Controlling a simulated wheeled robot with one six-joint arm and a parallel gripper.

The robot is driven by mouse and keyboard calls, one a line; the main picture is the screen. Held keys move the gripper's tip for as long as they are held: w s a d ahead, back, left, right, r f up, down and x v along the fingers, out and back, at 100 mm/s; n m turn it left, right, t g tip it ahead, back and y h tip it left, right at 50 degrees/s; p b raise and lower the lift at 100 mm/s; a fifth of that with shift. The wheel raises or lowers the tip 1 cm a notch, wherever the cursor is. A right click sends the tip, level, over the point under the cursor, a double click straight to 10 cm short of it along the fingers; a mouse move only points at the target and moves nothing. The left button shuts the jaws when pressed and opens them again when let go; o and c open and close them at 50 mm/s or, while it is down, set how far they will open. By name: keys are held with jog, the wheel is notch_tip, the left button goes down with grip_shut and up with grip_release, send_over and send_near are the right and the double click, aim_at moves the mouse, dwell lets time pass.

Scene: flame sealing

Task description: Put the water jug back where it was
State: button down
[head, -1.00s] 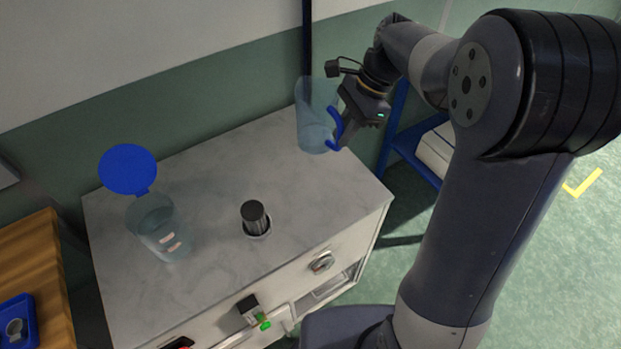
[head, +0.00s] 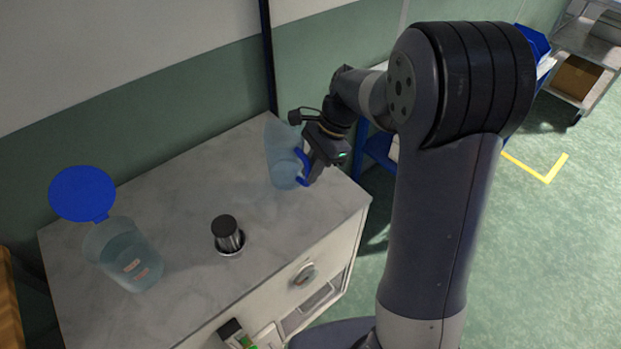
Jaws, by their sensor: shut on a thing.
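The water jug (head: 280,152) is a clear bluish vessel with a blue handle (head: 304,168). It is at the back right corner of the grey worktop (head: 185,182), upright or nearly so. My gripper (head: 308,165) is at the jug's right side, shut on the blue handle. Whether the jug's base touches the worktop I cannot tell. The fingertips are partly hidden by the handle and the gripper body.
A clear container (head: 124,256) with a raised blue lid (head: 82,194) stands at the left of the worktop, with small pale pieces inside. A dark-capped metal cylinder (head: 227,235) stands mid-worktop. A blue-framed shelf (head: 378,148) is beyond the right edge.

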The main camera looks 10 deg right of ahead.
jog(key=shift+f, duration=1.8)
jog(key=c, duration=1.4)
grip_release()
jog(key=shift+f, duration=0.15)
jog(key=v, duration=1.2)
